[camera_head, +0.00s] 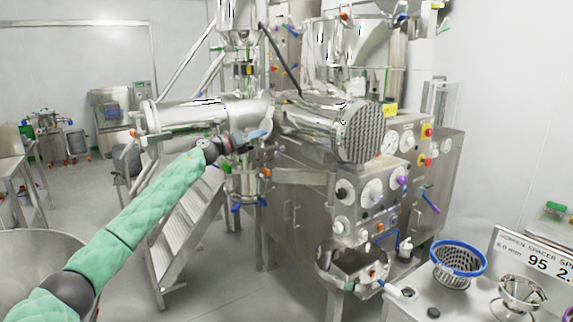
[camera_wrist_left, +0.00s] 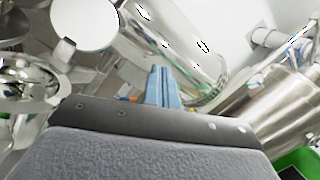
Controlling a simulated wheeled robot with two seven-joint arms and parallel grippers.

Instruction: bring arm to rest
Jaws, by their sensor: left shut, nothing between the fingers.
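My left arm, in a green quilted sleeve, reaches from the lower left to the middle of the head view. My left gripper (camera_head: 262,131) is at its end, in front of the horizontal steel cylinders of the machine. In the left wrist view the blue fingers of the left gripper (camera_wrist_left: 163,88) are together, with nothing between them. Steel pipework and a large cylinder (camera_wrist_left: 185,45) lie beyond the fingertips. Whether the gripper touches the machine I cannot tell. My right gripper is not in view.
The granulation machine (camera_head: 300,190) with dials fills the centre. Metal steps (camera_head: 185,225) stand left of it. A bench at the lower right holds a blue-rimmed basket (camera_head: 459,262) and a sign (camera_head: 530,262). A steel bowl (camera_head: 40,265) is at lower left. Floor between is open.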

